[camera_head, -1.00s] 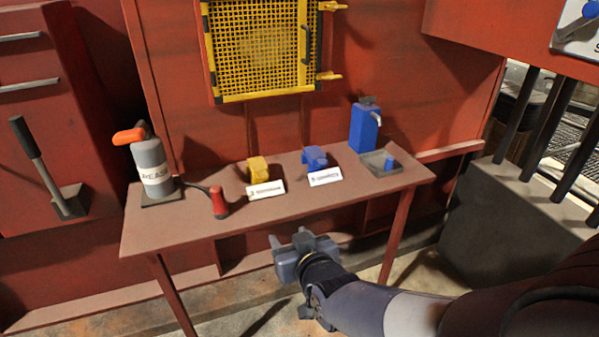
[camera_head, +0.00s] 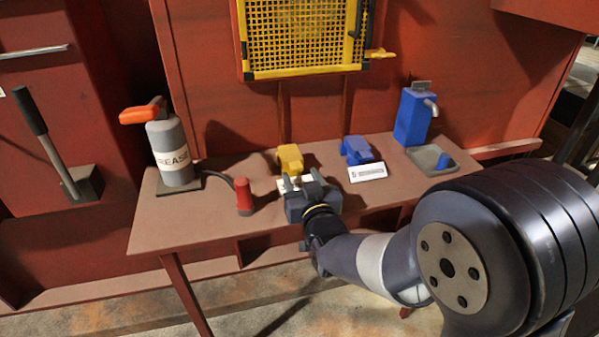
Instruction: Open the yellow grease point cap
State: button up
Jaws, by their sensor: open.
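The yellow grease point cap (camera_head: 290,157) stands on the red-brown table, left of the blue one. It looks closed, though its lower front is partly hidden by my gripper. My gripper (camera_head: 305,181) is just in front of the yellow cap, over the table's front part, with its two fingers apart and pointing toward the cap. Nothing shows between the fingers. I cannot tell whether the fingertips touch the cap. A white label (camera_head: 283,184) in front of the yellow cap is mostly covered by my gripper.
A blue cap (camera_head: 357,150) with a white label (camera_head: 367,173) stands to the right. Further right are a blue dispenser (camera_head: 413,116) and a grey tray (camera_head: 425,155). A grease canister (camera_head: 172,152) and a red-handled nozzle (camera_head: 244,196) stand left. A yellow mesh panel (camera_head: 300,35) hangs above.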

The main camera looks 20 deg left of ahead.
aim_at(292, 160)
jog(key=shift+x, duration=1.35)
grip_shut()
